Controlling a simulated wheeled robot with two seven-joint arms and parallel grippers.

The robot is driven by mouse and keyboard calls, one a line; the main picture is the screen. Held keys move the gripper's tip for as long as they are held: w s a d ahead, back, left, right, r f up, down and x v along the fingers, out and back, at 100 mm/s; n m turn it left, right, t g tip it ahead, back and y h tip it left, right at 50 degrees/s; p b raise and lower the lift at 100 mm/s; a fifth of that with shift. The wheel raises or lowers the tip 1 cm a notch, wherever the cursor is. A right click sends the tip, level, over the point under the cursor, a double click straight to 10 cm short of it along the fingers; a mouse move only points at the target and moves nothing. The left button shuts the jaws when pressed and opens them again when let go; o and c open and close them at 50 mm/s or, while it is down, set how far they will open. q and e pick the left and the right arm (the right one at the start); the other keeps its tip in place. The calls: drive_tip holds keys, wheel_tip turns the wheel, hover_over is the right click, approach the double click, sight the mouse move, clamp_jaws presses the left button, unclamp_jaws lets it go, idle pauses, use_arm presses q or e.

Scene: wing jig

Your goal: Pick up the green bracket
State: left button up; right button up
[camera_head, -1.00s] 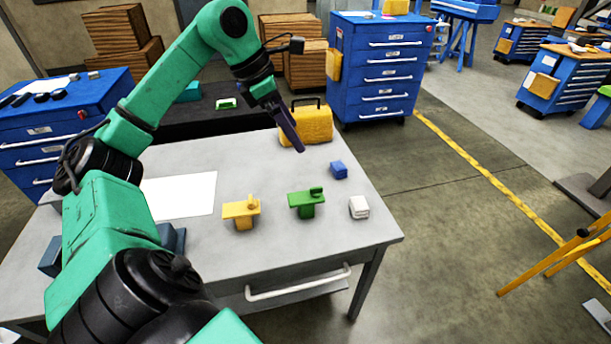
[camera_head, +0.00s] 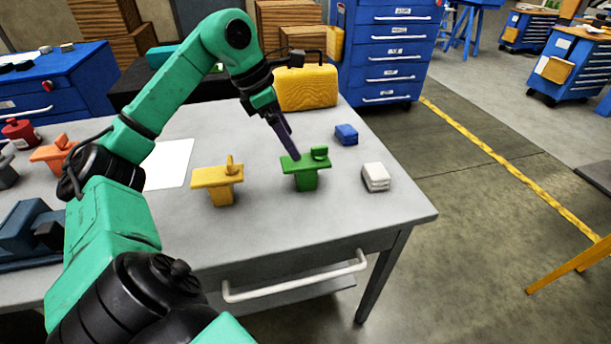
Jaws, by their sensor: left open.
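The green bracket (camera_head: 306,178) stands upright on the grey table, right of the middle of the picture, with a small rounded piece on its top plate. My left gripper (camera_head: 292,156) points down just behind and above the left part of the bracket's top plate. Its jaws are open, and I see them nearly edge-on. I cannot tell whether a finger touches the bracket. My right gripper is not in view.
A yellow bracket (camera_head: 217,185) stands left of the green one. A blue block (camera_head: 346,134) and a white block (camera_head: 375,177) are to the right. An orange bracket (camera_head: 55,152) and a blue vise-like fixture (camera_head: 32,232) are at left. A white sheet (camera_head: 168,163) lies flat.

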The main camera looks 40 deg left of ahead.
sight(310, 171)
use_arm(q)
drive_tip(key=p+x, duration=0.1)
drive_tip(key=x, duration=1.1)
drive_tip(key=shift+w+f, duration=0.1)
drive_tip(key=shift+w, duration=0.1)
clamp_jaws()
